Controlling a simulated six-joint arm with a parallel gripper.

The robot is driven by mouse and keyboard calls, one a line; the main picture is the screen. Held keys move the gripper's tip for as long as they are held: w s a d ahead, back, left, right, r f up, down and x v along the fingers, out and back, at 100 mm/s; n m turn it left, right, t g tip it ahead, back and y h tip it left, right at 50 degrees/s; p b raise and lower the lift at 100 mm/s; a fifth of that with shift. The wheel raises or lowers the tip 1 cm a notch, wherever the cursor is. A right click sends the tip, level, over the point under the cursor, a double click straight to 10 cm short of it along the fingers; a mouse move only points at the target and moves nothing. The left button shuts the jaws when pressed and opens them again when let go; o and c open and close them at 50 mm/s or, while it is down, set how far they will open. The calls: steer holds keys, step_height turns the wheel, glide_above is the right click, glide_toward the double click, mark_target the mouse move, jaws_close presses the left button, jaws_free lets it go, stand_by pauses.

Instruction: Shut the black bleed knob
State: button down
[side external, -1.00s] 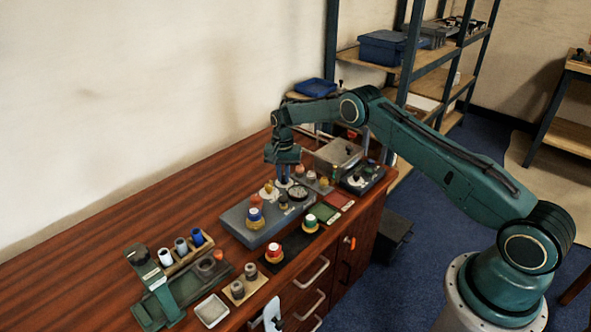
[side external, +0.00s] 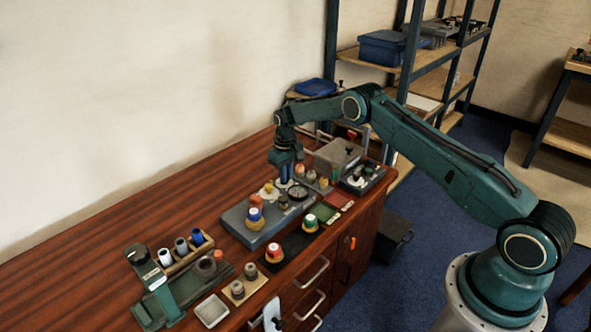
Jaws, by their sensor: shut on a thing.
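My gripper (side external: 286,176) points straight down over the far end of the grey manifold base (side external: 236,222). Its blue fingers are shut at a pale round disc (side external: 284,184) on the base. The black bleed knob is not clearly visible; the fingers cover the spot above the disc, and what they grip is too small to make out. A dark round dial (side external: 298,193) sits just right of the fingers. A small dark fitting (side external: 283,203) stands in front of them.
On the base are a blue-and-white-topped knob (side external: 254,214) and a yellow-marked pale disc (side external: 268,190). A grey box (side external: 337,156) stands close behind on the right. Red-topped (side external: 274,250) and green-topped (side external: 310,221) knobs sit in front.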

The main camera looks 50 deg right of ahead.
steer(key=shift+n, duration=0.5)
steer(key=c, duration=1.5)
jaws_free()
steer(key=shift+o, duration=0.2)
step_height(320, 180, up, 14)
